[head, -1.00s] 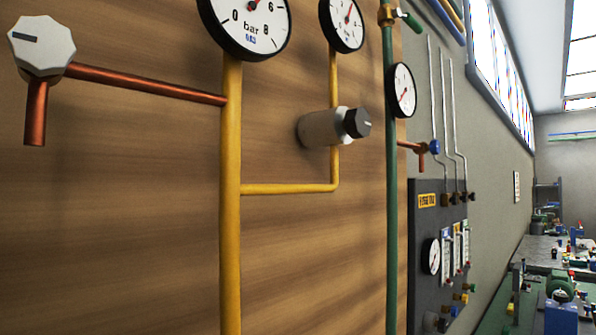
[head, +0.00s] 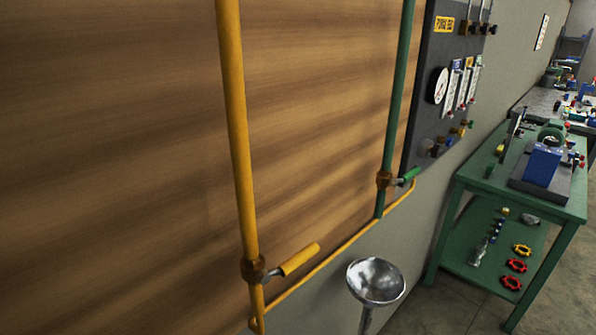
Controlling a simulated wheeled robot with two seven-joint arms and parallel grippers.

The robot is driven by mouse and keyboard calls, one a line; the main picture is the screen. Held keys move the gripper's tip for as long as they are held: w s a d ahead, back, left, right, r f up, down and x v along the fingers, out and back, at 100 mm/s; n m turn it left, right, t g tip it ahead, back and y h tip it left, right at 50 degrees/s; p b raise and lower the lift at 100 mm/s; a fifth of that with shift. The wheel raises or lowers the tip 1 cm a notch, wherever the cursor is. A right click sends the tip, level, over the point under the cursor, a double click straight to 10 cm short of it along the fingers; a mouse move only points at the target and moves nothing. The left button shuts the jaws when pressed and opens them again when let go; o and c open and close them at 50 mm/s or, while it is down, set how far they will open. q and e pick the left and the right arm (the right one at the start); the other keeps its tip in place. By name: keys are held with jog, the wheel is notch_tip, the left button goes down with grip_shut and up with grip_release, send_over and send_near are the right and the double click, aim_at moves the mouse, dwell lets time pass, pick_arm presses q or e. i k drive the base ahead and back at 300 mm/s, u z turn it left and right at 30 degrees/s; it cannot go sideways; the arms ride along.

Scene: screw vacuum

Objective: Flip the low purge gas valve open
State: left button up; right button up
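Two lever valves sit low on the wooden wall panel. A valve with a green lever (head: 409,174) is on the lower end of the green pipe (head: 401,88); its lever points right and slightly up, out from the pipe. A valve with a yellow lever (head: 299,259) is on the thick yellow pipe (head: 236,118); its lever also sticks out to the right and slightly up. Neither valve carries a readable label, so I cannot tell from markings which is the low purge gas valve. Neither of my grippers is in view.
A dark panel (head: 428,98) with a yellow label and gauges hangs right of the green pipe. A thin yellow pipe (head: 345,247) runs along the wall's bottom. A metal bowl on a stand (head: 376,281) stands below the valves. A green workbench (head: 470,178) is at right.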

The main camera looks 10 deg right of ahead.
aim_at(263, 277)
jog(key=u, duration=2.85)
jog(key=k, duration=0.65)
jog(key=z, duration=1.15)
